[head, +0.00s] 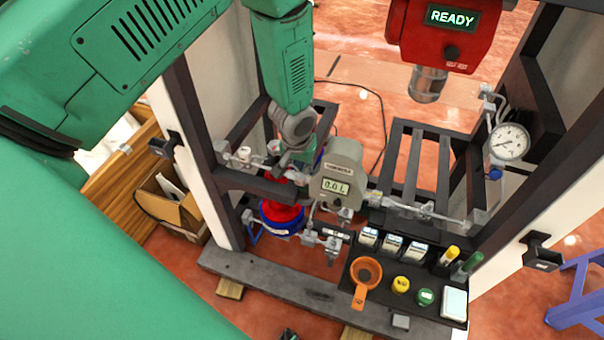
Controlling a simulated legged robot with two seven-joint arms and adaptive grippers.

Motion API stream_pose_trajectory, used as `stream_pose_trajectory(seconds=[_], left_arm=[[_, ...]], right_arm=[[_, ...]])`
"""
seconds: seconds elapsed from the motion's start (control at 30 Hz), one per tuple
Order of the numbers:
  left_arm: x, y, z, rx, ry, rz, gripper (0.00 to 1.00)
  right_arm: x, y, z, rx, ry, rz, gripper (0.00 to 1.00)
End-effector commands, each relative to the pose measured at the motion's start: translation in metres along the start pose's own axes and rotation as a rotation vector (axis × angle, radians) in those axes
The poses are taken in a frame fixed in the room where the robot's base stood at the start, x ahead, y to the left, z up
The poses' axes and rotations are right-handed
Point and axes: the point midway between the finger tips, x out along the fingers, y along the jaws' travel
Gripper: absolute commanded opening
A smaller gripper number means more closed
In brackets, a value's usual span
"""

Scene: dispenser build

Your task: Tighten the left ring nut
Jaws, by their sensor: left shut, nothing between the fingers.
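My left gripper (285,164) points down at the left part of the pipe line, just left of the grey meter (343,160) whose display reads 0.0 L. It is shut, with nothing seen between its fingers. The left ring nut cannot be made out clearly; the gripper and wrist cover much of the pipe beside the meter. Whether the fingertips touch the fittings cannot be told. A red and blue container (282,222) stands below the gripper. My right gripper is not in view.
A red unit (433,35) reading READY hangs at the upper right above a slatted rack (412,135). A pressure gauge (508,142) is at the right. A black tray (385,308) holds an orange funnel (361,292), caps and small boxes. Dark frame posts stand on both sides.

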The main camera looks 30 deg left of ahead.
Motion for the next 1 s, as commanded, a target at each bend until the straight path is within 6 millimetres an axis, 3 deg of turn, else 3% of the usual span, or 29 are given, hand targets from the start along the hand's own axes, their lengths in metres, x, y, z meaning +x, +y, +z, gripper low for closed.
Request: stream_pose_trajectory(seconds=[1.0], left_arm=[[-0.0013, 0.0000, 0.0075, 0.001, 0.000, 0.000, 0.00]], right_arm=[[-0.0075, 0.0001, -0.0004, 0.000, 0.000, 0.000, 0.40]])
